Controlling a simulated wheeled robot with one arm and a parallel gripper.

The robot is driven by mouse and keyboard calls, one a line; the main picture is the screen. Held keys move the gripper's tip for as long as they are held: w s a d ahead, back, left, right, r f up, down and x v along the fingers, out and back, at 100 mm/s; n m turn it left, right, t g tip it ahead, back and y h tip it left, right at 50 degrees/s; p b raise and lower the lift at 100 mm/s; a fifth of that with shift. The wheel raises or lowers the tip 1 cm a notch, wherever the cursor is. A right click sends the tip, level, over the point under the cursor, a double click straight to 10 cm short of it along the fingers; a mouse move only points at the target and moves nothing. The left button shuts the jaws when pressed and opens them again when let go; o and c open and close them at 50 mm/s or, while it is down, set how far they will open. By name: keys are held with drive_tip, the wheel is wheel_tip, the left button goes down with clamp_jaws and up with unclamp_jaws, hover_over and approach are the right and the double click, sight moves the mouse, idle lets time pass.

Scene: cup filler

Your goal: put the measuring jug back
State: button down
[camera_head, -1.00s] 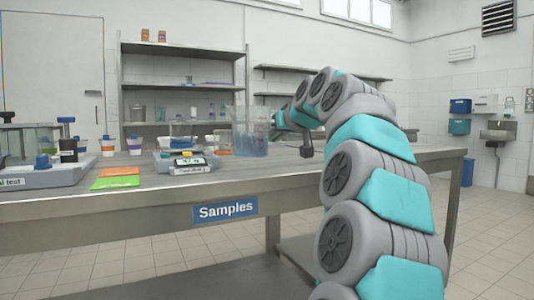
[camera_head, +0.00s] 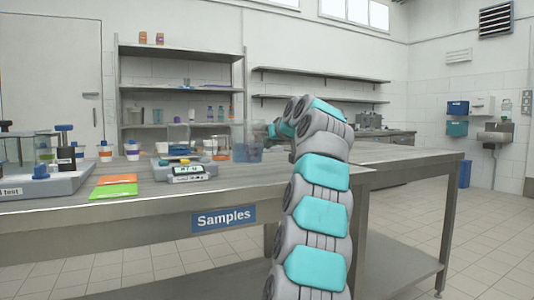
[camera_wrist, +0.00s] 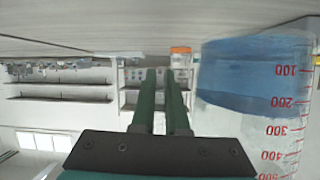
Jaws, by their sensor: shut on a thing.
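The measuring jug (camera_head: 246,142) is clear, with blue liquid in its lower part. In the wrist view, which is upside down, the jug (camera_wrist: 255,80) fills the right side and shows red graduation marks. My gripper (camera_head: 272,130) is at the jug's right side in the head view. In the wrist view its two green fingers (camera_wrist: 164,75) are close together beside the jug. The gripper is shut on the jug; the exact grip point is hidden. The jug looks upright over the back part of the bench; I cannot tell whether its base touches the top.
An orange-banded cup (camera_head: 221,146) stands just left of the jug. The bench's right part (camera_head: 400,160) is clear.

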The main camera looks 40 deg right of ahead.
drive_tip(key=shift+w+d, duration=0.35)
drive_tip(key=shift+w, duration=0.15)
drive_tip(key=shift+f+b, duration=0.85)
drive_tip(key=shift+f, duration=0.85)
drive_tip(key=shift+f, duration=0.15)
drive_tip(key=c, duration=0.9)
unclamp_jaws()
drive_tip(key=shift+r, duration=0.2)
drive_tip(key=v, duration=1.2)
